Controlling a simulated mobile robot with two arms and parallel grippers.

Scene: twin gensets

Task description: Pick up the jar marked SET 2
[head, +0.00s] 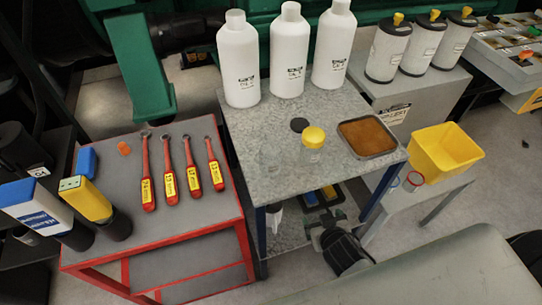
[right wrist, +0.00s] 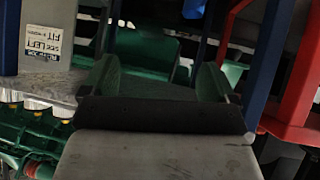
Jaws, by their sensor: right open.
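A small clear jar with a yellow lid (head: 314,138) stands upright on the grey metal table (head: 245,181), left of the shallow tray. Its marking is too small to read. A faint clear shape, perhaps another jar, stands to its left. A clear container with a red rim (head: 413,181) is on the lower bench at the right. My right gripper (head: 328,222) is below the tabletop, in front of the metal table, apart from the jars. In the right wrist view its fingers (right wrist: 160,78) are spread with nothing between them. My left gripper is not in view.
Large white bottles (head: 290,52) line the table's back. A tray of brown content (head: 368,138) and a dark disc (head: 299,125) lie near the jar. A yellow bin (head: 446,152) is at right. Red-handled wrenches (head: 170,175) lie on the red-framed cart (head: 215,210). Blue table legs flank my right gripper.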

